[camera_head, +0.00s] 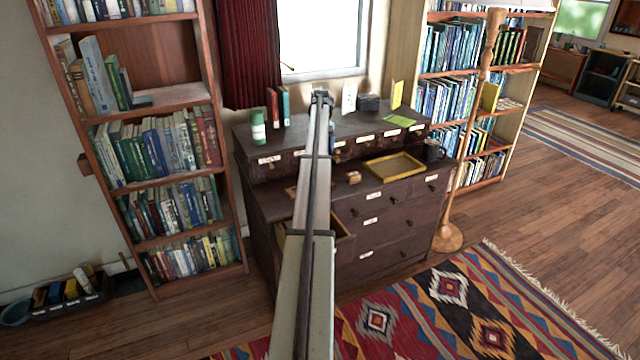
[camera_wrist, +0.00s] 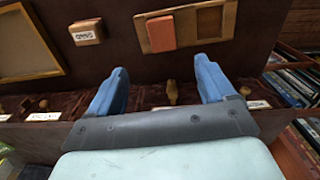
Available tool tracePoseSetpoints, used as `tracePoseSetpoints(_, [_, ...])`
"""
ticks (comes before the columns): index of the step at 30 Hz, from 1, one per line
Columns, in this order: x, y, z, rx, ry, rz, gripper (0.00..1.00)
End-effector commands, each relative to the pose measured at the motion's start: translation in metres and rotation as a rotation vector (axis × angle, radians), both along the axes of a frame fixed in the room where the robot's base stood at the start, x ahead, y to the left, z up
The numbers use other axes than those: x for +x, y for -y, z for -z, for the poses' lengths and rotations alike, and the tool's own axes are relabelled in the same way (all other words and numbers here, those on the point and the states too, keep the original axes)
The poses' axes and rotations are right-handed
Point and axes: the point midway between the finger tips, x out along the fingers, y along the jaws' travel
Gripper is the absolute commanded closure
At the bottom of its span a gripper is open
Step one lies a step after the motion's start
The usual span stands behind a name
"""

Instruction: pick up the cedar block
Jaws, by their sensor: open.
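My gripper (camera_wrist: 162,68) shows in the wrist view with two blue fingers spread wide and nothing between them. In that view a reddish block (camera_wrist: 161,32) lies on a pale wooden tray (camera_wrist: 212,22) on the dark dresser top, beyond the fingertips. A small light-wood block (camera_wrist: 86,32) with a white label lies to its left; it also shows in the head view (camera_head: 354,177). The label is too small to read. Neither block is plainly marked as cedar; the reddish one has a cedar-like colour. In the head view my arm hides much of the dresser's middle, and my fingers cannot be made out.
A framed yellow tray (camera_head: 395,166) and a dark mug (camera_head: 432,151) are on the dresser (camera_head: 395,218). A green-white canister (camera_head: 258,127) and books stand on its raised back. A drawer (camera_head: 344,246) is pulled out. Bookcases (camera_head: 160,95) and a lamp (camera_head: 448,238) flank it.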

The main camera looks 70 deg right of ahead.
Motion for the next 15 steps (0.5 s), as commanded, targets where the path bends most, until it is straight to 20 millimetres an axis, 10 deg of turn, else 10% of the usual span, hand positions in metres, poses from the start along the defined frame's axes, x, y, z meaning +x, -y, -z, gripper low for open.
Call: tracePoseSetpoints(15, [0.002, -0.001, 0.076, 0.001, 0.001, -0.001, 0.17])
